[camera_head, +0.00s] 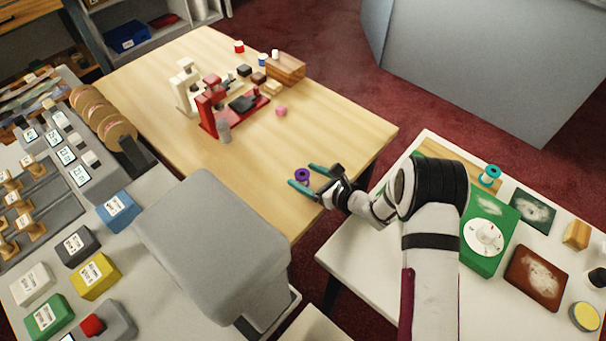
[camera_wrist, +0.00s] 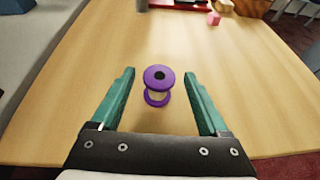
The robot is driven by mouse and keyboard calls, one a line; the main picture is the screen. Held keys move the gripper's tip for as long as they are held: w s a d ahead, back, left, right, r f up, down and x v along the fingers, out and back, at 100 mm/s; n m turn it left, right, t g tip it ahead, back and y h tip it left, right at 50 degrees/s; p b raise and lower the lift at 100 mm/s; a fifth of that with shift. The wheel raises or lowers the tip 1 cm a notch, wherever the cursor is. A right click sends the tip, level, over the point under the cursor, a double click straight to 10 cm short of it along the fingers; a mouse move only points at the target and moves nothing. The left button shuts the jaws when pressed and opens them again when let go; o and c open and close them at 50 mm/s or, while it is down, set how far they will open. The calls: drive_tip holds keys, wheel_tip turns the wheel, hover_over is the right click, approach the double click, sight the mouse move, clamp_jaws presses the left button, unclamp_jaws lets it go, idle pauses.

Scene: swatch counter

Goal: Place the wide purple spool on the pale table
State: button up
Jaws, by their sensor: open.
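The purple spool (camera_head: 302,175) stands upright on the pale wooden table (camera_head: 350,130), near its front edge. In the wrist view the spool (camera_wrist: 159,77) has wide purple flanges and a dark hole in its top; the wooden tabletop (camera_wrist: 255,85) lies around it. My gripper (camera_head: 305,176) is open, with its two teal fingers on either side of the spool. In the wrist view the gripper (camera_wrist: 160,85) shows clear gaps between each finger and the spool, so it holds nothing.
A red sewing machine (camera_head: 210,108), a pink block (camera_head: 281,111) and a wooden box (camera_head: 285,68) stand farther back on the table. A white counter (camera_head: 345,250) with a green tray and teal spool (camera_head: 490,175) is at right. The table's middle is clear.

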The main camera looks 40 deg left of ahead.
drive_tip(key=v, duration=1)
drive_tip(key=shift+d, duration=0.3)
